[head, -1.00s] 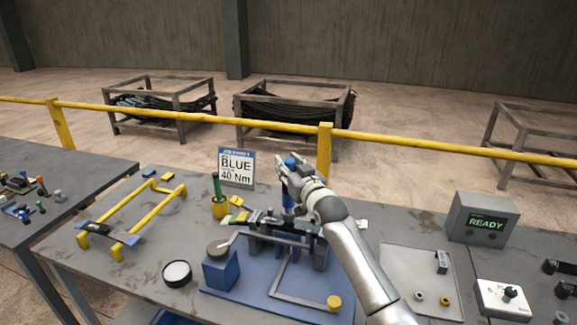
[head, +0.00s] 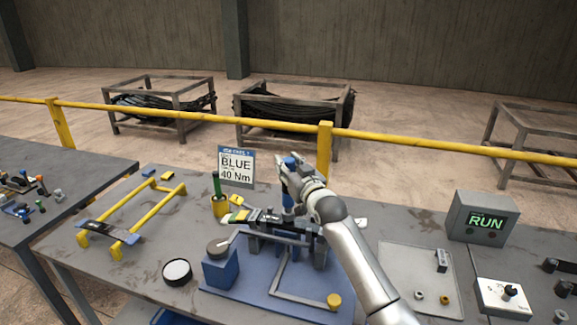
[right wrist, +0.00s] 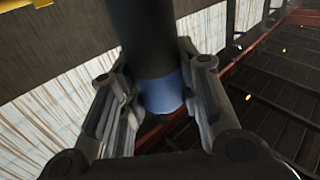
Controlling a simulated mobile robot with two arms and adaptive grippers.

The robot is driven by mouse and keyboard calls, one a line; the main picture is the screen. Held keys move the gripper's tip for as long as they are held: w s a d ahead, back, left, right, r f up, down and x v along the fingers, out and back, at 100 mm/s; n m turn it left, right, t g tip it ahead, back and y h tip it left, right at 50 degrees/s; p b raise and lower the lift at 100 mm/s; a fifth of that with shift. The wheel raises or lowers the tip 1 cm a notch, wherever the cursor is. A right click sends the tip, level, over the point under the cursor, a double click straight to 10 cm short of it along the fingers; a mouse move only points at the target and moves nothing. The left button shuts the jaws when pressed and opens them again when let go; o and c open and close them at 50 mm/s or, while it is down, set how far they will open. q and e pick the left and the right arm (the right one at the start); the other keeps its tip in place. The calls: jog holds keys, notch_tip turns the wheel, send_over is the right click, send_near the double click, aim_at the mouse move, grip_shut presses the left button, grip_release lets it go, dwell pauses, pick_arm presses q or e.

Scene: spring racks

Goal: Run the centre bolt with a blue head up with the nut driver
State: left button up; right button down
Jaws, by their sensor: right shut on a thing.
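My right gripper (head: 293,178) is shut on the nut driver (head: 287,200), a blue upright tool. It stands over the middle of the dark spring pack in the clamp fixture (head: 318,258). In the right wrist view the fingers (right wrist: 158,95) close around the tool's dark body and blue band (right wrist: 161,95). The centre bolt and its blue head are hidden, so I cannot tell how the driver sits on it. The box on the right (head: 484,217) shows "RUN" in green. The card (head: 236,167) reads "BLUE 40 Nm". My left gripper is out of view.
A yellow rack (head: 127,240) is at left, a yellow cup (head: 220,206) behind, and a grey tray (head: 405,262) and white dial box (head: 505,296) at right.

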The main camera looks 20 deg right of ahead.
jog(key=shift+f, duration=0.75)
dwell(1.1)
jog(key=shift+w+r+p, duration=0.1)
jog(key=shift+r+p, duration=0.85)
jog(key=shift+r, duration=0.45)
jog(key=shift+r+p, duration=1.9)
jog(key=shift+r, duration=0.6)
jog(key=shift+f, duration=0.15)
